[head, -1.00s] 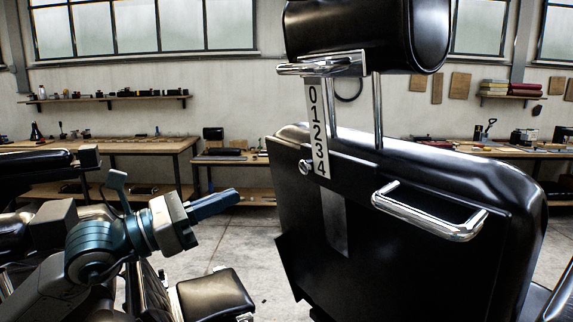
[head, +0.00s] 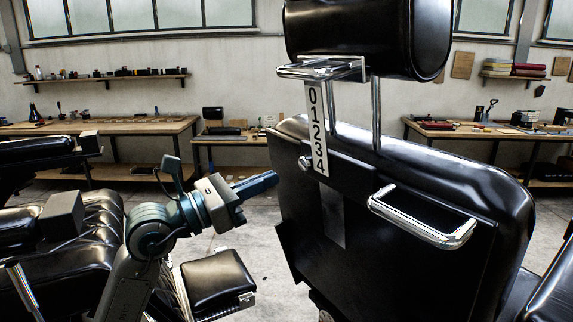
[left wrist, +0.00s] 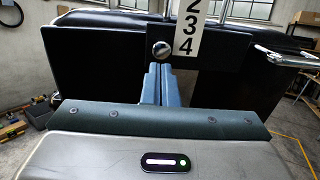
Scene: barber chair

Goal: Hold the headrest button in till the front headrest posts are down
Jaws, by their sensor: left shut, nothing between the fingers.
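The black headrest (head: 365,38) stands raised on two chrome posts (head: 376,112) above the black chair back (head: 400,210). A white number strip (head: 317,130) marked 0 to 4 hangs beside the posts. The round chrome headrest button (head: 305,162) is on the chair back, left of the strip's lower end. In the left wrist view the button (left wrist: 161,49) is just above and beyond the fingertips. My left gripper (head: 276,178) is shut and empty, pointing at the chair back a little below the button; contact cannot be made out. My right gripper is not in view.
A chrome handle (head: 423,217) sticks out of the chair back to the right of the button. A black padded footrest (head: 215,280) and other chair parts lie at lower left. Workbenches (head: 105,128) line the back wall.

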